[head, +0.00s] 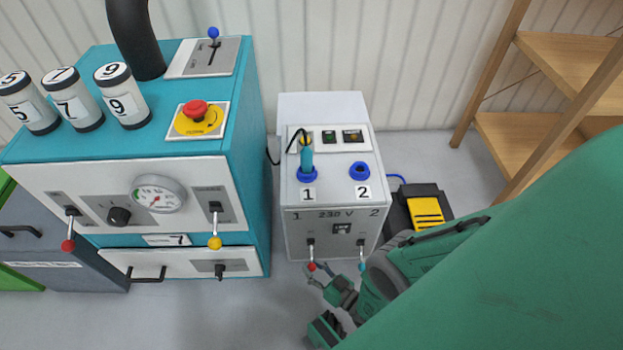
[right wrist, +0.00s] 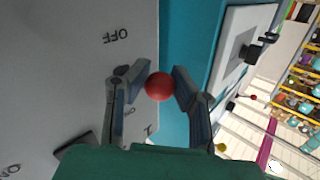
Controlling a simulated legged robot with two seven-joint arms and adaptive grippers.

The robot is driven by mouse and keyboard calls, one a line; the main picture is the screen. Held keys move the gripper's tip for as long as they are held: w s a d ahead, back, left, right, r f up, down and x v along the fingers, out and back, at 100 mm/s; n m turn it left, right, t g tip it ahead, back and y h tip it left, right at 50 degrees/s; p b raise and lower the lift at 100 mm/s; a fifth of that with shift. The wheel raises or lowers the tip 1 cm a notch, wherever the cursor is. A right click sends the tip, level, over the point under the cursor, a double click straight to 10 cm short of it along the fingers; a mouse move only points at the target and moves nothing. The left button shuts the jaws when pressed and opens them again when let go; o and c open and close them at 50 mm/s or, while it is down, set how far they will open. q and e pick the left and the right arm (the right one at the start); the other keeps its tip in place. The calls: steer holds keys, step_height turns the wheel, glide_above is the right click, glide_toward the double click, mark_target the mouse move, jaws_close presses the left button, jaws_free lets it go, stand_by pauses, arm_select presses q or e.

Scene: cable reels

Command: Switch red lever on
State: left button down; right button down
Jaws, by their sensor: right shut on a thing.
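The red lever (head: 312,266) is on the front of the grey 230 V box, at the lower left, with its knob hanging below its slot. Its red ball knob (right wrist: 158,87) sits between my fingers in the right wrist view. My right gripper (head: 317,274) is shut on this knob; it also shows in the right wrist view (right wrist: 160,77). An OFF label (right wrist: 115,36) and partly hidden ON lettering show on the grey panel there. My left gripper is not in view.
A blue-knobbed lever (head: 362,266) is right of the red one, close to my arm. A teal machine (head: 250,160) stands left, with another red-knobbed lever (head: 68,245) and a yellow one (head: 215,243). A wooden shelf (head: 530,130) stands right. My green arm covers the lower right.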

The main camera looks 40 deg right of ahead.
mark_target(312, 267)
steer(key=r+m+g+p, duration=0.1)
steer(key=r+p, duration=0.1)
steer(key=p, duration=0.1)
steer(key=r+m+g+p, duration=0.1)
steer(key=m+g+p, duration=0.1)
steer(key=p, duration=0.1)
steer(key=shift+s+r+g, duration=0.2)
steer(key=shift+r+g, duration=0.1)
steer(key=shift+r, duration=0.1)
steer(key=shift+w+r+m+g+p, duration=0.1)
steer(key=shift+r+m+g+p, duration=0.5)
steer(key=shift+g+p, duration=0.15)
steer(key=shift+w+d+r+m+g+y, duration=0.2)
steer(key=shift+r+m+g+y, duration=0.3)
steer(key=shift+g, duration=0.25)
steer(key=shift+p, duration=0.3)
steer(key=shift+w+r, duration=0.1)
steer(key=shift+w, duration=0.05)
steer(key=c, duration=1.3)
jaws_free()
steer(key=shift+s+a, duration=0.1)
steer(key=shift+s, duration=0.1)
